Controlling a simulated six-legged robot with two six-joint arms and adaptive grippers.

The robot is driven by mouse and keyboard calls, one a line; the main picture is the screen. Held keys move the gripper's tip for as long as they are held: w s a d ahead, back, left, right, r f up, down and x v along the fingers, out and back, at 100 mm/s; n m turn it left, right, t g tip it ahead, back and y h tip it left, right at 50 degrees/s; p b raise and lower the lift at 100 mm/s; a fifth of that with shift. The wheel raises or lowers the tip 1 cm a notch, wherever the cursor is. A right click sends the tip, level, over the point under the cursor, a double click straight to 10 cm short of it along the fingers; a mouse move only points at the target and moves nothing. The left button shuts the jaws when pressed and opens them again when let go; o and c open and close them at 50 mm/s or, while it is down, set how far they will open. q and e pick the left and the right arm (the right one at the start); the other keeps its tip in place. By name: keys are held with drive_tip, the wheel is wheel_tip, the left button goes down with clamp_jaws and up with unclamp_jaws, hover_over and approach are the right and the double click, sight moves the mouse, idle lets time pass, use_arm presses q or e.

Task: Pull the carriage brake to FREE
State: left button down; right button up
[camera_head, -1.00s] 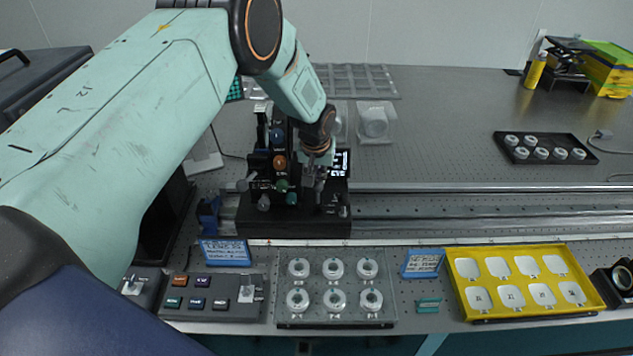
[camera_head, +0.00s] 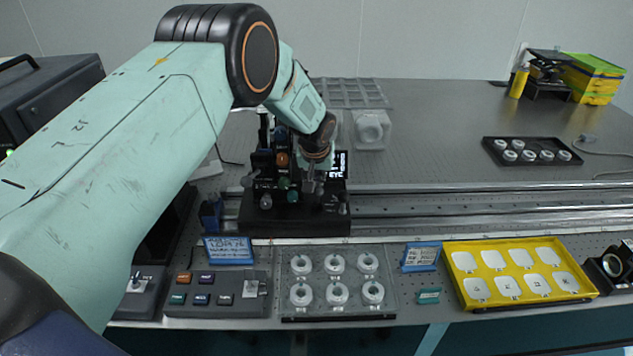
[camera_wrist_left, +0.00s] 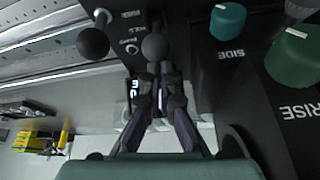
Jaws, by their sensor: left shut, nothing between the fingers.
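The black carriage (camera_head: 290,222) sits on the rail, with coloured knobs on its upright part. My left gripper (camera_head: 312,187) is over the carriage's right part, pointing down; it is shut and empty. In the left wrist view its closed fingertips (camera_wrist_left: 160,72) are right at a black ball knob (camera_wrist_left: 155,47); I cannot tell whether they touch it. A second black ball knob (camera_wrist_left: 92,42) is to its left. Small white lettering lies beside the knobs, too small to read surely. The brake's position is unclear. My right gripper is not in view.
A teal SIDE knob (camera_wrist_left: 228,20) and green RISE knob (camera_wrist_left: 294,55) are close to the left gripper. In front are a button box (camera_head: 215,293), a clear tray of white rings (camera_head: 318,263) and a yellow tray (camera_head: 598,294). The rail (camera_head: 450,205) is clear to the right.

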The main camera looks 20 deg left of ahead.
use_arm(q)
drive_tip(key=shift+d+r, duration=0.1)
drive_tip(key=shift+d, duration=0.1)
drive_tip(key=shift+r+p, duration=0.55)
drive_tip(key=shift+r, duration=0.25)
drive_tip(key=shift+w+a+f, duration=0.1)
drive_tip(key=shift+a, duration=0.05)
